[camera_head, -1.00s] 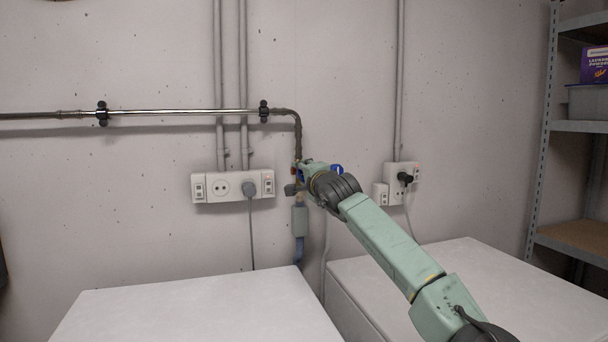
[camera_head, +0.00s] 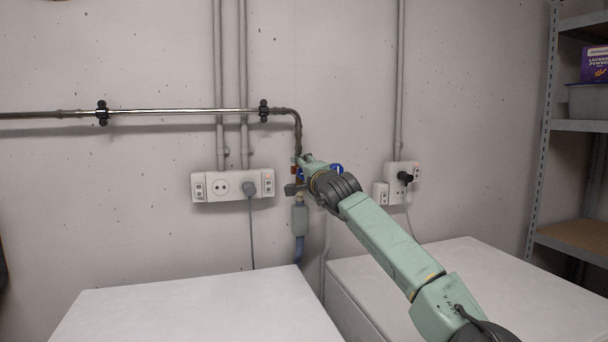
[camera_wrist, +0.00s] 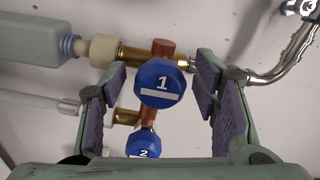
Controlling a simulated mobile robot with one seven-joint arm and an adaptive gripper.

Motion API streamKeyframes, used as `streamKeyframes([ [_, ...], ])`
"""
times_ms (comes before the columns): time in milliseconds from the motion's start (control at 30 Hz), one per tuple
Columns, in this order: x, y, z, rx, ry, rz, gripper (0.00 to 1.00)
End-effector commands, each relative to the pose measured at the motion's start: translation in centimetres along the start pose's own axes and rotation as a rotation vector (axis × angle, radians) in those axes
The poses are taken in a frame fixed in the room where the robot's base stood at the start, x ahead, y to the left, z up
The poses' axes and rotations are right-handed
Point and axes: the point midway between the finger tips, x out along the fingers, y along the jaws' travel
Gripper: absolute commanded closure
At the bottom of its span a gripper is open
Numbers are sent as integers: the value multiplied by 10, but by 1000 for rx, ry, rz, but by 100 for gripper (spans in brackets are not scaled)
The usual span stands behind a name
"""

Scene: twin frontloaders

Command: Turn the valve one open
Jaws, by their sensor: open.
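Valve one is a blue knob (camera_wrist: 160,83) marked "1" with a white bar, on a brass and copper fitting, in the wrist view. The bar lies roughly level in that picture. My gripper (camera_wrist: 159,90) is open, with its two purple-padded fingers on either side of the knob and gaps showing on both sides. A second blue knob (camera_wrist: 143,143) marked "2" sits below it, partly hidden by my gripper's body. In the head view my gripper (camera_head: 297,174) is at the pipe by the wall and mostly hides the valves.
A metal pipe (camera_head: 180,111) runs along the wall and bends down to the valves. A grey-green cylinder (camera_head: 300,219) hangs below them. Socket boxes (camera_head: 233,186) are at left and right. Two white machine tops (camera_head: 190,312) stand in front. A shelf (camera_head: 570,127) is at right.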

Motion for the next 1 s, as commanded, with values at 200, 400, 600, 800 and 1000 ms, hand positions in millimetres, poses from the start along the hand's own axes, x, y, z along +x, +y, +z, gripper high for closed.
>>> streamKeyframes([
  [200,-4,0,0,-1,-1,0,45],
  [400,-32,1,-2,-1,1,0,45],
  [600,-75,0,-1,-2,0,0,45],
  [800,-108,0,-1,-1,0,0,45],
  [1000,-120,0,0,0,0,0,45],
])
